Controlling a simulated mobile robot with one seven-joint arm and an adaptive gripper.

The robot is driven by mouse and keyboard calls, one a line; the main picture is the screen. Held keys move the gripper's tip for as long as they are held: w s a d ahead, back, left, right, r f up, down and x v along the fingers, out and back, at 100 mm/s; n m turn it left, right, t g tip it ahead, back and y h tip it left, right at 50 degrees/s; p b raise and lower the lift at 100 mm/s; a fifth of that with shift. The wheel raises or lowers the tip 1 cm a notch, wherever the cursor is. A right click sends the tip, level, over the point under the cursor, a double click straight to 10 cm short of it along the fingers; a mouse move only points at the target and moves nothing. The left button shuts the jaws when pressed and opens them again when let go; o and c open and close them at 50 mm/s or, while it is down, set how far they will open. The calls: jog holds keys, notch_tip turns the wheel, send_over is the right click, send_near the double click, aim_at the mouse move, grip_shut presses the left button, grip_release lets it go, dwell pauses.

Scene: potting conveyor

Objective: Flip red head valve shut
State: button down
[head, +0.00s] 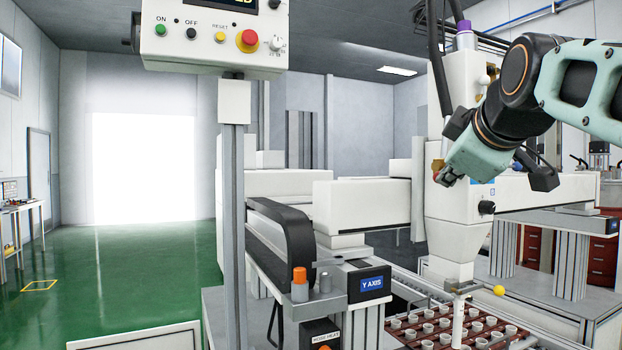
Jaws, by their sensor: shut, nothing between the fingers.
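The white dispensing head (452,240) stands right of centre above the tray of small cups. A small red part (436,176), which may be the red valve's handle, shows at the head's left side next to a brass fitting (438,164). My gripper (446,182) reaches in from the upper right, in front of the head. Its fingers are shut with nothing between them, and the tips are close to the red part. I cannot tell whether they touch it. My gripper hides much of the valve, and its position cannot be made out.
A brown tray (395,326) of white cups lies below the head's nozzle. A yellow ball knob (499,290) sits right of the nozzle. A control panel (214,36) on a post stands at left. Green floor is clear at left.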

jog(key=shift+w+d+f+n+t+h+b, duration=0.15)
jog(key=shift+f+n+t+h+b, duration=0.35)
jog(key=shift+b, duration=1.05)
jog(key=shift+s+d+f+n+t+h+b, duration=0.1)
jog(key=shift+d+f+n+t+h+b, duration=0.3)
jog(key=shift+b, duration=1.15)
jog(key=shift+w+f+n+t+b, duration=0.2)
jog(key=shift+f+n+t+b, duration=0.35)
jog(key=shift+n+b, duration=0.8)
jog(key=shift+d+b, duration=0.2)
jog(key=shift+b, duration=0.45)
